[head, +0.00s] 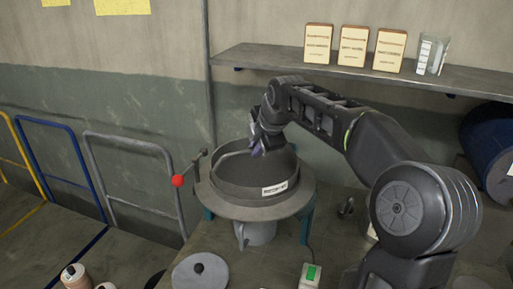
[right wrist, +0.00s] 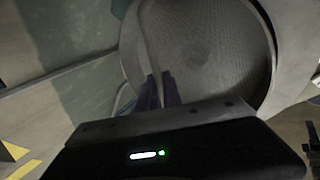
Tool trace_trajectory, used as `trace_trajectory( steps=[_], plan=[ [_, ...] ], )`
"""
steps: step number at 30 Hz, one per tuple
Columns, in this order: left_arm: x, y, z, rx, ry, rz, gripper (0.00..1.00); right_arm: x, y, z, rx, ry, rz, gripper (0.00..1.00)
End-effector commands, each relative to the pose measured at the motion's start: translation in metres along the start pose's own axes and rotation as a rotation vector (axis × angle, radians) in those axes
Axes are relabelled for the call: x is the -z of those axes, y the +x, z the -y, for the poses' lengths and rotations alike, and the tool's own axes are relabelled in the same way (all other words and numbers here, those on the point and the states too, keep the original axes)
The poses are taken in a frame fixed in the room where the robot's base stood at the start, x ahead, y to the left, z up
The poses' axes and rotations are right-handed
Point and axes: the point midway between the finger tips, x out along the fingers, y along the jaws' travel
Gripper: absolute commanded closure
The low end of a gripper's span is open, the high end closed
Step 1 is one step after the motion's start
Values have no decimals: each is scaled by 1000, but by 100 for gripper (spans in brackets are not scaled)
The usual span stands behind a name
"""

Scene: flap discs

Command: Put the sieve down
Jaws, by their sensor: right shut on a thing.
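The sieve (head: 232,170) is a dark grey round ring with a white label on its front. In the head view it appears at the round grey stand (head: 232,208); whether it rests fully on it I cannot tell. My right gripper (head: 258,150) reaches in from the right and is shut on the sieve's rim at the back right. In the right wrist view the fingers (right wrist: 162,90) pinch the rim, and the sieve's mesh (right wrist: 205,55) fills the view beyond them. My left gripper is not in view.
A red-knobbed lever (head: 178,181) stands left of the stand. A round lid with a black knob (head: 200,272) lies in front. A small box with a green face (head: 312,274) is at front right. A shelf (head: 260,58) with several boxes hangs behind my arm.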

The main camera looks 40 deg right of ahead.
Motion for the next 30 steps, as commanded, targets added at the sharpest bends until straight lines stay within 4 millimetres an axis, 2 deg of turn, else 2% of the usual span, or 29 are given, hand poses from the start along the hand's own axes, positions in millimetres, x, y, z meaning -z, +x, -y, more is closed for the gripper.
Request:
trace_trajectory(
  steps=[1, 2, 9, 21, 26, 30],
  plan=[
    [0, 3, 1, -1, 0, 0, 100, 0, 2, 1, -3, 0, 0, 100],
    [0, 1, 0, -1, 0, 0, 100, 0, 2, 1, 0, 0, 0, 88],
    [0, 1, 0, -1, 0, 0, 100, 0, 1, 1, 1, 0, 0, 69],
    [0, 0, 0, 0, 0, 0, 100, 0, -4, -1, -1, 0, 1, 69],
    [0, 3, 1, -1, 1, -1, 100, 0, -25, -1, -4, 1, 2, 69],
    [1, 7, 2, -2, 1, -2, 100, 0, -53, -1, -5, 1, 2, 69]
  ],
)
